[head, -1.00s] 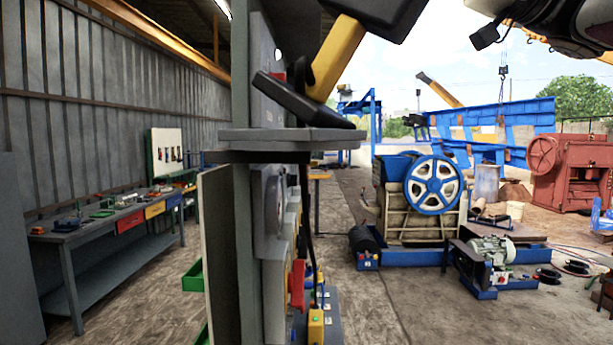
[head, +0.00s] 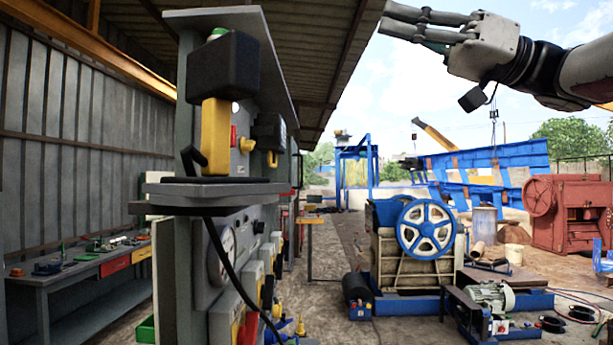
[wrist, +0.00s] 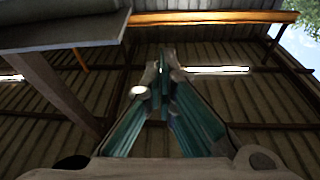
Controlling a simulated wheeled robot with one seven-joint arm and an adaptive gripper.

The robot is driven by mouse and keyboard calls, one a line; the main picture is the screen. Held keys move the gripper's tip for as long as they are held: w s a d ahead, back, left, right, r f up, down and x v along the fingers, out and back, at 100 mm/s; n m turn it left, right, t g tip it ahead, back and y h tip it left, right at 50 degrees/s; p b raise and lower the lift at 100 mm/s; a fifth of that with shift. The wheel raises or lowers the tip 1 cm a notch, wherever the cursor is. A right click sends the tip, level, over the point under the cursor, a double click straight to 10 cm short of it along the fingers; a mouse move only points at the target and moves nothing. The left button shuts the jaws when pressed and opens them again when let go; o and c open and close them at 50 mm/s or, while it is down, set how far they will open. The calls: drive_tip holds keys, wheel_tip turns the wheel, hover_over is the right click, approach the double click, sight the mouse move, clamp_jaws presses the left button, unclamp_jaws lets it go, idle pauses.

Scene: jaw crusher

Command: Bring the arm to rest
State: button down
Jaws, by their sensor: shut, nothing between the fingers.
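My gripper (head: 430,27) is at the top right of the head view, raised in the air with its fingers pointing left. It is clear of the grey control panel (head: 185,240) on the left, with open space between them. In the wrist view my gripper (wrist: 163,60) points up toward the shed roof. Its fingertips are together and nothing is between them.
A yellow and black device (head: 218,110) stands on a grey shelf (head: 215,192) of the panel, with a black cable hanging below. A workbench (head: 80,265) is at left. A jaw crusher with a blue flywheel (head: 426,229) and a red machine (head: 570,212) stand at right.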

drive_tip(key=s+a+f+m+t+h, duration=0.1)
drive_tip(key=a+f+m+h, duration=0.2)
drive_tip(key=f, duration=0.5)
drive_tip(key=s+a+f+m+t+h, duration=0.1)
drive_tip(key=f+m+h, duration=0.35)
drive_tip(key=f, duration=0.45)
drive_tip(key=a+f+m+t+h, duration=0.1)
drive_tip(key=a+f+m+h, duration=0.15)
drive_tip(key=f+m, duration=0.4)
drive_tip(key=s+d+f+h, duration=0.3)
drive_tip(key=d+f+h, duration=0.1)
drive_tip(key=f, duration=0.5)
drive_tip(key=s+d+f+m+h+b, duration=0.1)
drive_tip(key=s+d+f+h, duration=0.2)
drive_tip(key=f, duration=0.6)
drive_tip(key=s+d+f+m+h, duration=0.1)
drive_tip(key=s+d+f+h, duration=0.3)
drive_tip(key=f, duration=0.5)
drive_tip(key=s+d, duration=0.1)
drive_tip(key=d, duration=0.1)
drive_tip(key=shift+d+t+h+b, duration=0.3)
drive_tip(key=shift+t+b, duration=0.05)
drive_tip(key=shift+t, duration=0.05)
